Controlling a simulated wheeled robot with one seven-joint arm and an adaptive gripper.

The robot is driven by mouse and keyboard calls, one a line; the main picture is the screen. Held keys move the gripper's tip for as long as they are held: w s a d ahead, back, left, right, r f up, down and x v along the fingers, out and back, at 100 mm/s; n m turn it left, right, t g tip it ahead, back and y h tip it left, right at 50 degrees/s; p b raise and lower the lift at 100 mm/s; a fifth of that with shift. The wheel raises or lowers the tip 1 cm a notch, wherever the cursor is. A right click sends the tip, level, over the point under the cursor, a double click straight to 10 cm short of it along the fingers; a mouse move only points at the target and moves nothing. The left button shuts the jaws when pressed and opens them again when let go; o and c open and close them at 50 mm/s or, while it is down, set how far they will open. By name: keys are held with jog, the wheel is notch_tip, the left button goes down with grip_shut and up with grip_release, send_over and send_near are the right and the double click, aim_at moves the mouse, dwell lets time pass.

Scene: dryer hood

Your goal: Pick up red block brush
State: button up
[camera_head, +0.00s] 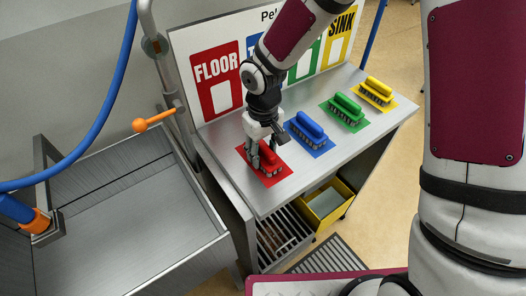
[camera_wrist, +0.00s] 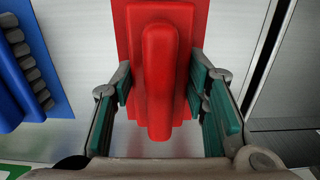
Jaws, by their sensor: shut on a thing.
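The red block brush (camera_head: 266,161) sits on the red mat (camera_head: 283,171) at the left end of the steel table. In the wrist view the brush (camera_wrist: 159,75) lies upright between the two green-padded fingers of my gripper (camera_wrist: 160,92), its long red handle pointing toward the camera. My gripper (camera_head: 263,152) reaches down over the brush and is shut on it. In the head view my fingers cover part of the brush. I cannot tell whether its underside is touching the mat.
Blue (camera_head: 309,125), green (camera_head: 347,104) and yellow (camera_head: 378,86) brushes stand on matching mats to the right. A sign board (camera_head: 222,75) stands behind. A steel sink (camera_head: 120,225) with an orange lever (camera_head: 153,120) is at left. A yellow bin (camera_head: 329,202) sits below the tabletop.

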aim_at(263, 145)
jog(key=shift+r, duration=0.65)
notch_tip(263, 145, up, 2)
jog(key=shift+r, duration=0.2)
jog(key=s+a, duration=0.2)
jog(key=s, duration=0.5)
jog(key=s+a+r+b, duration=0.1)
jog(key=s+a, duration=0.1)
jog(key=s, duration=0.6)
jog(key=shift+s+b, duration=0.25)
jog(key=shift+b, duration=0.05)
jog(key=shift+r, duration=0.1)
